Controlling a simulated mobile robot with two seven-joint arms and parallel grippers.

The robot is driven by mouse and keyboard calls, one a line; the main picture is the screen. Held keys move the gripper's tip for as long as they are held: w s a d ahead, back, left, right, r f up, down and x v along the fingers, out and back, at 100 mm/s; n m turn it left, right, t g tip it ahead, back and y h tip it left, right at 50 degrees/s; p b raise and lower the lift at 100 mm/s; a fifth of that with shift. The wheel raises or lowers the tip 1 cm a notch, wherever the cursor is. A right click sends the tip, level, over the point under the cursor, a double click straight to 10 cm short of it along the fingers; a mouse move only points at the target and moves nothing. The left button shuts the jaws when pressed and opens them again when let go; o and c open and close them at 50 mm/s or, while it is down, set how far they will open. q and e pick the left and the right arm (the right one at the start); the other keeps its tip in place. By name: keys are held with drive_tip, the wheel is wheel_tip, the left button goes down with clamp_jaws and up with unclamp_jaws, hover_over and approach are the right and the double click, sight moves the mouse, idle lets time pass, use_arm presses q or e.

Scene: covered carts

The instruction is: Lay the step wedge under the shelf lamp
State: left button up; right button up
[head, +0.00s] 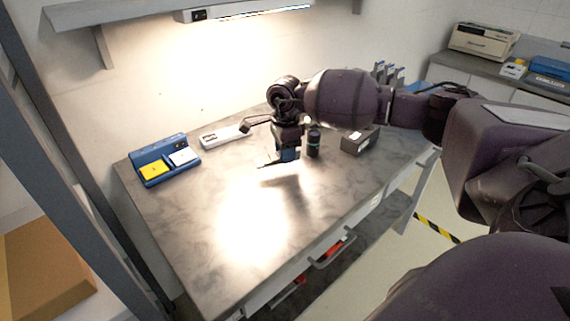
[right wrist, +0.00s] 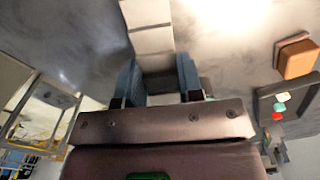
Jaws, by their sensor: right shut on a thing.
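My right gripper (head: 287,156) is above the grey marbled bench, its blue fingers pointing down. In the right wrist view its two fingers (right wrist: 157,72) are shut on the step wedge (right wrist: 148,36), a pale grey strip with crosswise bands. In the head view the wedge (head: 268,163) shows as a thin strip out to the left of the fingers, above the bench. The shelf lamp (head: 245,11) is lit under the wall shelf at the top. A bright patch of light lies on the bench front. My left gripper is not in view.
On the bench (head: 200,230) stand a blue holder (head: 151,159) with yellow and white pads, a white strip-like device (head: 221,137), a dark cylinder (head: 313,144) and a dark box (head: 360,140). The bench's front middle is clear. A drawer handle (head: 332,249) juts out in front.

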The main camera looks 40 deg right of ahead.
sight(285, 172)
drive_tip(key=shift+f, duration=2.2)
drive_tip(key=shift+f, duration=0.2)
drive_tip(key=o, duration=1)
wheel_tip(285, 172, up, 12)
drive_tip(key=shift+r, duration=0.15)
